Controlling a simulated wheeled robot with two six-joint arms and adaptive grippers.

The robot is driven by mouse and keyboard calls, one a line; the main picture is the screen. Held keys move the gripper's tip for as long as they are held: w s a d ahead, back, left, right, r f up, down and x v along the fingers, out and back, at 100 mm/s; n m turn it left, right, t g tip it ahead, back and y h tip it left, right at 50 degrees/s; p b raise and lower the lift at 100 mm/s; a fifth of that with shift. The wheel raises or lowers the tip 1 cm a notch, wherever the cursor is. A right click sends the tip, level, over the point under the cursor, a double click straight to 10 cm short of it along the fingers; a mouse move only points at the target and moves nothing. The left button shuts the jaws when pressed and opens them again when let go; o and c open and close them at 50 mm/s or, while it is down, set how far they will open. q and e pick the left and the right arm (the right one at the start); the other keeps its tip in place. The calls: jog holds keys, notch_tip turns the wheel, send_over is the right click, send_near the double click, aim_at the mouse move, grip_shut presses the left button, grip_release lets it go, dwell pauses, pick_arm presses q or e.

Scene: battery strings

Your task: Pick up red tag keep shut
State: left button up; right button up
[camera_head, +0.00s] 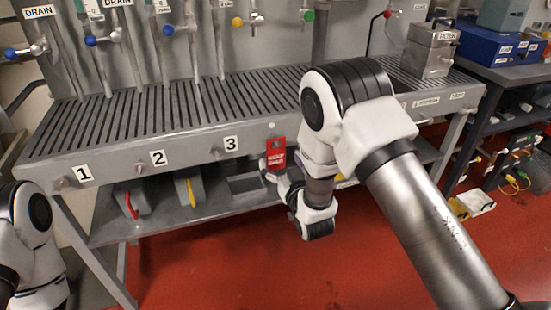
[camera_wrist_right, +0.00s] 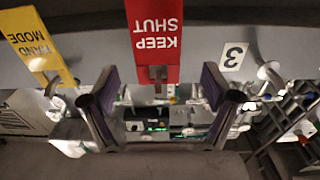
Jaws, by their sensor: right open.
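The red tag (camera_head: 276,153) hangs at the front edge of the slatted bench, right of label 3. In the right wrist view the red tag (camera_wrist_right: 154,35) reads KEEP SHUT upside down, with a slot at its lower end in the picture. My right gripper (camera_wrist_right: 160,87) is open, its two fingers on either side of the slotted end in the picture. Nothing shows between the fingers as gripped; contact with the tag cannot be told. In the head view my right gripper (camera_head: 268,168) is small and partly hidden by its own wrist. My left arm shows at the left edge; its gripper is out of view.
A yellow HAND MODE tag (camera_wrist_right: 38,47) hangs beside the red one. The bench (camera_head: 130,130) has a lower shelf (camera_head: 160,222) holding grey items. Red floor lies open in front.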

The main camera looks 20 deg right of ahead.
aim_at(276, 151)
jog(key=w, duration=0.5)
jog(key=shift+d, duration=0.1)
jog(key=c, duration=1)
jog(key=shift+c, duration=0.2)
jog(key=shift+r, duration=0.15)
